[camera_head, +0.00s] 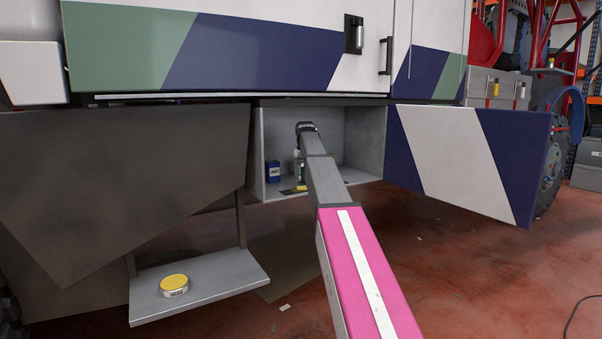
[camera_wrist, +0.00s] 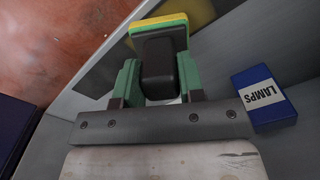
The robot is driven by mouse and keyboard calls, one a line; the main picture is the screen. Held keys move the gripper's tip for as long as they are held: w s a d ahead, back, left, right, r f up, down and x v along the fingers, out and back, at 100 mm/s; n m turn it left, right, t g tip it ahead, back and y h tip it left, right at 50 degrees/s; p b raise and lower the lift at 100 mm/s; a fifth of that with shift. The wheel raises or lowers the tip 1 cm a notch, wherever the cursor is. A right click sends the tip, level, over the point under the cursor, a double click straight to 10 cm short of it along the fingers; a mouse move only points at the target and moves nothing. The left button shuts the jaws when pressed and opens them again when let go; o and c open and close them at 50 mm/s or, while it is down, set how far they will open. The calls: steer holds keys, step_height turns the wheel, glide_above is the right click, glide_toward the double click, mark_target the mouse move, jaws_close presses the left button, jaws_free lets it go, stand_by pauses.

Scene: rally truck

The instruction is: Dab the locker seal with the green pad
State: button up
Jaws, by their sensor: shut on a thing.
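My gripper (camera_wrist: 158,82) is shut on the black handle of a pad (camera_wrist: 158,27) in the wrist view. The pad's head is green with a yellow face, pointing away from the gripper. The open locker (camera_head: 370,172) is a grey box under the truck body in the head view. My arm reaches into it and largely hides my gripper and the pad there. The locker's pale front edge (camera_wrist: 88,78) runs diagonally beside the pad in the wrist view. I cannot make out a separate seal, nor whether the pad touches anything.
A blue LAMPS box (camera_wrist: 264,98) stands inside the locker, right of my gripper; the head view shows it too (camera_head: 273,171). A yellow-topped tin (camera_head: 174,284) sits on the grey step (camera_head: 225,279). The striped panel (camera_head: 460,158) bounds the locker's right.

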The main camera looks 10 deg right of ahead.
steer(key=shift+w+d+r, duration=0.1)
steer(key=shift+w+d, duration=0.3)
steer(key=shift+d, duration=0.75)
steer(key=shift+w+d, duration=0.35)
steer(key=shift+d, duration=0.85)
steer(key=shift+w+d+r, duration=0.1)
steer(key=shift+w+d, duration=0.3)
steer(key=shift+d, duration=0.75)
steer(key=shift+w+d+f, duration=0.1)
steer(key=shift+w+d, duration=0.25)
steer(key=shift+d, duration=0.75)
steer(key=shift+w+d+f, duration=0.1)
steer(key=shift+w+d, duration=0.25)
steer(key=shift+d, duration=0.8)
steer(key=shift+w+d+f, duration=0.1)
steer(key=shift+w+d, duration=0.25)
steer(key=shift+d, duration=0.75)
steer(key=shift+w+d+r, duration=0.1)
steer(key=shift+w+d, duration=0.25)
steer(key=shift+d, duration=0.7)
steer(key=shift+w+d+r, duration=0.1)
steer(key=shift+w+d, duration=0.25)
steer(key=shift+d, duration=0.7)
steer(key=shift+w+d, duration=0.35)
steer(key=shift+d, duration=0.7)
steer(key=shift+a, duration=0.15)
